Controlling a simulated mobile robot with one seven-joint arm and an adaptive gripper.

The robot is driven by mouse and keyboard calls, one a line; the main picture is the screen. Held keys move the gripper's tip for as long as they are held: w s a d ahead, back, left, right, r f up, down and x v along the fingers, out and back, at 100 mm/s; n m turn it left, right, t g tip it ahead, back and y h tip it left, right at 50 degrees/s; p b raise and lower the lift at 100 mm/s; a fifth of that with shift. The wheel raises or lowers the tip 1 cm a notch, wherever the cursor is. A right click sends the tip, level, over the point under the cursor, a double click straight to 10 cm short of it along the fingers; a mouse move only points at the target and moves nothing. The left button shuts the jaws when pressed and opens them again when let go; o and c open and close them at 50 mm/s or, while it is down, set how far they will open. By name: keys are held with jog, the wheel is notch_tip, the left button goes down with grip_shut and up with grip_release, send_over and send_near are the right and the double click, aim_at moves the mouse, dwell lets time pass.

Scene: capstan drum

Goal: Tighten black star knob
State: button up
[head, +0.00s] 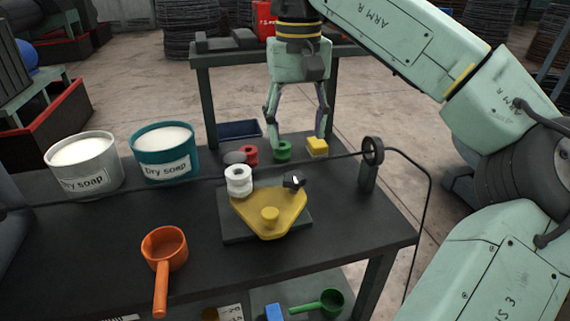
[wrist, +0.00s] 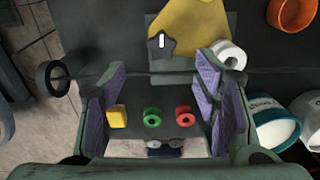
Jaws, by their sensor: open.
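The black star knob (head: 294,182) with a white mark sits on the back right corner of a yellow plate (head: 285,212). In the wrist view the knob (wrist: 161,43) shows near the top centre, beyond my fingertips, beside the yellow plate (wrist: 195,25). My gripper (head: 296,140) hangs fingers down above the back of the table, behind the knob and apart from it. Its two fingers are spread wide with nothing between them. The wrist view shows the purple pads of my gripper (wrist: 160,75) well apart.
A cable runs across the table through a black ring (head: 372,151). Red (head: 249,155), green (head: 283,150) and yellow (head: 317,147) pieces lie at the back. Two soap buckets (head: 165,153) and an orange scoop (head: 164,250) stand left.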

aim_at(294, 178)
notch_tip(294, 178, down, 10)
jog(key=shift+a+r+p, duration=0.1)
jog(key=shift+r+p, duration=0.15)
jog(key=shift+p, duration=0.1)
jog(key=c, duration=1.1)
jog(key=shift+c, duration=0.2)
